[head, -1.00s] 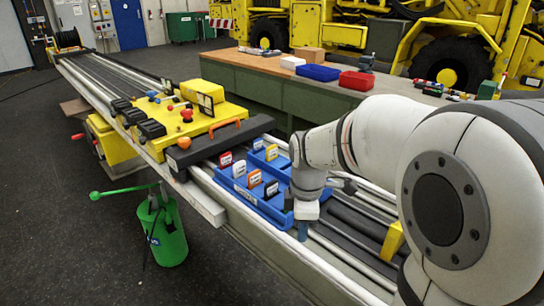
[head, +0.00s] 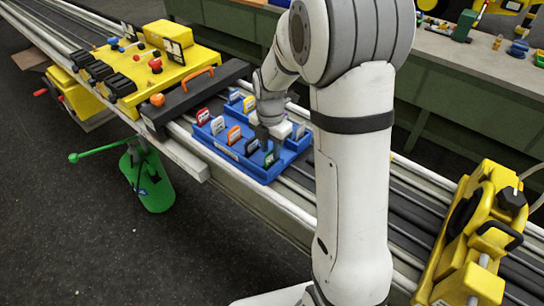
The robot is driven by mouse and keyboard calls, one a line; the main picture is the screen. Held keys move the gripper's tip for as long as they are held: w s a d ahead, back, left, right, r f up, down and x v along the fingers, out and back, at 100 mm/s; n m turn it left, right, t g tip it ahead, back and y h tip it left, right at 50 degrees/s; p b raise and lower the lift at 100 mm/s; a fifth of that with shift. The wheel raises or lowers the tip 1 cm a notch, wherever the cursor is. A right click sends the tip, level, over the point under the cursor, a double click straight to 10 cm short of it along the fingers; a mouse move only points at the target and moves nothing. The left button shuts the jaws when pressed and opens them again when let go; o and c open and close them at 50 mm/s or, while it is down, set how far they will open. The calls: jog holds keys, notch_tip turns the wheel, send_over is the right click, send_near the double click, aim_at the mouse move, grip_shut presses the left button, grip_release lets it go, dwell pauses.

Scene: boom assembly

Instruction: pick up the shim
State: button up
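A blue tray (head: 222,148) lies on the long rail bench and holds several upright label tags: red (head: 203,116), white (head: 218,125), orange (head: 234,135), dark (head: 252,147), green (head: 269,158), and more in the back row, such as a yellow one (head: 249,104). I cannot tell which piece is the shim; the contents beside the tags are too small or covered. My gripper (head: 272,138) points down at the right part of the tray, low among the tags. My wrist and arm hide part of it, and whether its fingers are open or hold something is not clear.
A black bar with an orange handle (head: 197,78) lies left of the tray, beside a yellow control box (head: 140,85). A yellow machine (head: 470,235) stands on the rails at right. A workbench (head: 235,20) runs behind.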

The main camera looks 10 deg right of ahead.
jog(key=shift+f, duration=0.8)
jog(key=shift+c, duration=0.2)
grip_shut()
